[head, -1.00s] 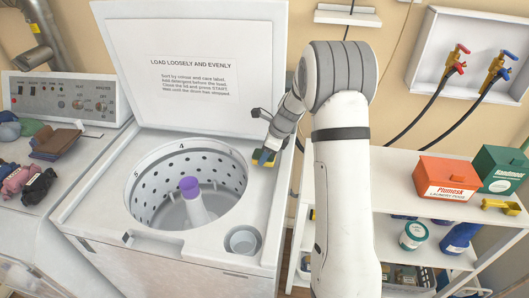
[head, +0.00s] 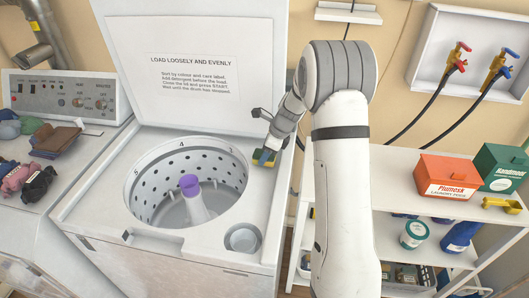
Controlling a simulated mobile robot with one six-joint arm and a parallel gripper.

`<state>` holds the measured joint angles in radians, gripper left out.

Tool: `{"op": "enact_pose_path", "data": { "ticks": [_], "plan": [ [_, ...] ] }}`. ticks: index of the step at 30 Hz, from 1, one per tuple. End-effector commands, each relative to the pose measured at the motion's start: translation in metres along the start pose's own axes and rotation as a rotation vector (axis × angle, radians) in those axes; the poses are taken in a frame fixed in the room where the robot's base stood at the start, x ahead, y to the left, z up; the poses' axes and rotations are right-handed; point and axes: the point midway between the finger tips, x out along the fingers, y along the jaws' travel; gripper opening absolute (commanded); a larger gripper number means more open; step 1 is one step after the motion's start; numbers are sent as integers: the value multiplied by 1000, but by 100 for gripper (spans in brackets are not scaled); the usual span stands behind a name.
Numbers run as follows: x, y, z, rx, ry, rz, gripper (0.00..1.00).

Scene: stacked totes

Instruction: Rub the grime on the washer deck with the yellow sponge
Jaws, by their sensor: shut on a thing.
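The yellow sponge (head: 264,160) is in my gripper (head: 266,154), at the back right of the washer deck (head: 262,190). My gripper is shut on it, and the sponge is low at the deck surface, to the right of the drum opening. I cannot tell for sure whether it touches the deck. The fingers hide part of the sponge. I cannot make out the grime; any under the sponge or gripper is hidden.
The washer lid (head: 195,70) stands open behind the deck. The round drum opening (head: 187,185) and a small dispenser cup (head: 242,238) lie left of and in front of the sponge. A white shelf (head: 400,180) with an orange box (head: 447,175) stands at the right.

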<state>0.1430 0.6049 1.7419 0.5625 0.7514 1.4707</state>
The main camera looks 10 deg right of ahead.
Motion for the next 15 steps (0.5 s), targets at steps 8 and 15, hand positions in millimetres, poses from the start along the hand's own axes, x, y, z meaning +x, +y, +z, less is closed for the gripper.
{"op": "enact_pose_path", "data": {
  "ticks": [8,15],
  "plan": [
    [6,0,-3,1,0,0,28],
    [10,0,-5,2,0,0,28]
  ]
}}
